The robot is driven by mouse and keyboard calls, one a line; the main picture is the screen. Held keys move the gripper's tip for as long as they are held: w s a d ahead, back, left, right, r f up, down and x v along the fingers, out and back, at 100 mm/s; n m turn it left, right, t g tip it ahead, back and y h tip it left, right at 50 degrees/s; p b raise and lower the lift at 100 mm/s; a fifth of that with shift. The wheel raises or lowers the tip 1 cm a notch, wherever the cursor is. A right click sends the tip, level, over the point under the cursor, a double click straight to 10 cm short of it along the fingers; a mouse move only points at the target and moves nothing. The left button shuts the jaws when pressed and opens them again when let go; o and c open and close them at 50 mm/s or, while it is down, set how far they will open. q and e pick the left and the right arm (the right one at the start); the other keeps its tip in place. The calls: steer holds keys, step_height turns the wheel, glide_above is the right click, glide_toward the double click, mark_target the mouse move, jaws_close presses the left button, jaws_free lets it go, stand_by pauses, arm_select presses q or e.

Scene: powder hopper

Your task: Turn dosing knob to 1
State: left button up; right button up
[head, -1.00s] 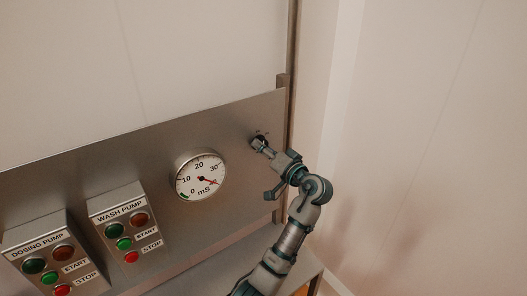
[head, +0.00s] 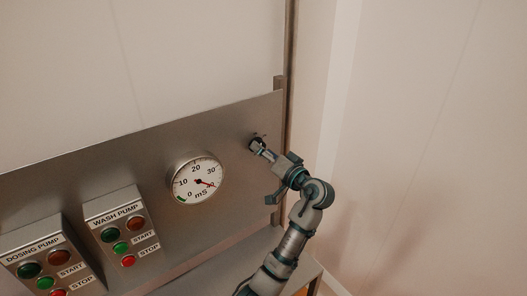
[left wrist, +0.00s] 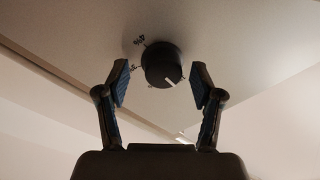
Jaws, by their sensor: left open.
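In the head view my left gripper (head: 259,148) reaches the right end of the steel panel and mostly hides the knob there. The small marks are too blurred to read surely. My right gripper is not in view.
A round mS gauge (head: 197,179) is on the steel panel (head: 235,125) left of my gripper. The wash pump box (head: 120,220) and dosing pump box (head: 48,250) carry lamps and buttons at lower left. A vertical post (head: 290,60) stands just right of the knob area.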

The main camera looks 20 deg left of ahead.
arm_select(q)
steer(key=v, duration=1.1)
steer(key=shift+w+d+f, duration=0.15)
steer(key=shift+w+f, duration=0.05)
steer(key=shift+f, duration=0.05)
